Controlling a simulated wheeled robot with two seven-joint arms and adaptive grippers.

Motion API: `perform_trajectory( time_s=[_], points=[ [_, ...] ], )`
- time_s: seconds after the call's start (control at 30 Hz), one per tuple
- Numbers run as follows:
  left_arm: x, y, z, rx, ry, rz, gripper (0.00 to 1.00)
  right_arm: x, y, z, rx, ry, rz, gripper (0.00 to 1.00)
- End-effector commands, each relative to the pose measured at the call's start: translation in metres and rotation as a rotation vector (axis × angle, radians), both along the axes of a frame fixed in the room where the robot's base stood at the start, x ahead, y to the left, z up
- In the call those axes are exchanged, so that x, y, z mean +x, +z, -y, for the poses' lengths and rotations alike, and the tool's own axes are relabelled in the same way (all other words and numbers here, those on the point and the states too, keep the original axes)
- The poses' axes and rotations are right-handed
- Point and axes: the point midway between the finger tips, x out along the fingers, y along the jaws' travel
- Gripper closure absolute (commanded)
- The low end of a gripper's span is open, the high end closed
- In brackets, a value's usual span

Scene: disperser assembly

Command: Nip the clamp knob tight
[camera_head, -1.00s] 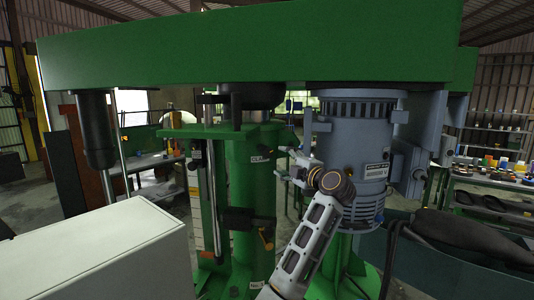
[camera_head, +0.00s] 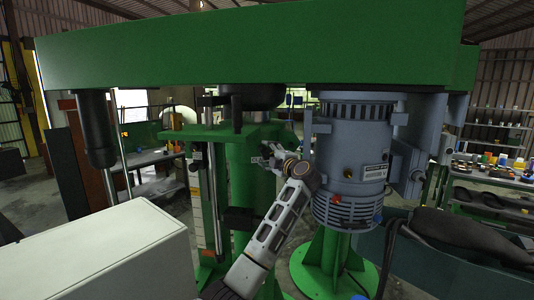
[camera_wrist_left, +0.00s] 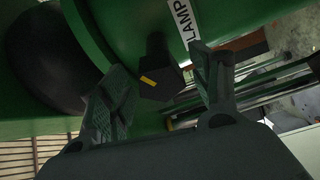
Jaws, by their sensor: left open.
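The clamp knob (camera_wrist_left: 158,75) is a dark hexagonal knob with a yellow mark, on a green cylindrical surface in the left wrist view. A white label (camera_wrist_left: 182,18) reading "LAMP", partly cut off, is just above it. My left gripper (camera_wrist_left: 163,68) is open, with one finger on each side of the knob and gaps visible between fingers and knob. In the head view my left gripper (camera_head: 266,159) is at the upper part of the green column (camera_head: 245,190). I cannot make out the knob there.
A grey motor (camera_head: 355,150) hangs just right of my left gripper. A green beam (camera_head: 250,45) spans above. A white cabinet (camera_head: 110,255) stands at the front left. A bench with small parts (camera_head: 490,175) is at the right.

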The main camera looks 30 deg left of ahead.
Motion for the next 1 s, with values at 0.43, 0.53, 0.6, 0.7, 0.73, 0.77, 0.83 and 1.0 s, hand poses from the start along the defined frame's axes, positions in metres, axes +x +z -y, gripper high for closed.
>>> perform_trajectory(
  time_s=[0.43,0.53,0.6,0.7,0.73,0.77,0.83,1.0],
  points=[
    [0.0041,-0.0002,-0.0087,-0.001,0.0,0.0,0.36,0.0,0.0025,0.0001,0.0,0.0,0.0,0.49],
    [0.0041,-0.0002,-0.0086,-0.001,0.0,0.0,0.43,0.0,0.0024,0.0001,0.0,0.0,0.0,0.49],
    [0.004,-0.0002,-0.0085,-0.001,0.0,0.0,0.52,0.0,0.0024,0.0001,0.0,0.0,0.0,0.49],
    [0.004,-0.0002,-0.0085,-0.001,0.0,0.0,0.65,0.0,0.0024,0.0002,0.0,0.0,0.0,0.49],
    [0.004,-0.0002,-0.0085,-0.001,0.0,0.0,0.69,0.0,0.0024,0.0002,0.0,0.0,0.0,0.49],
    [0.004,-0.0003,-0.0085,-0.001,0.0,0.0,0.72,-0.0001,0.0024,0.0002,0.0,0.0,0.0,0.49],
    [0.004,-0.0003,-0.0084,-0.001,0.0,0.0,0.81,-0.0001,0.0024,0.0002,0.0,0.0,0.0,0.49],
    [0.004,-0.0005,-0.0084,0.002,0.0,-0.004,0.81,-0.0001,0.0024,0.0002,0.0,0.0,0.0,0.49]
  ],
)
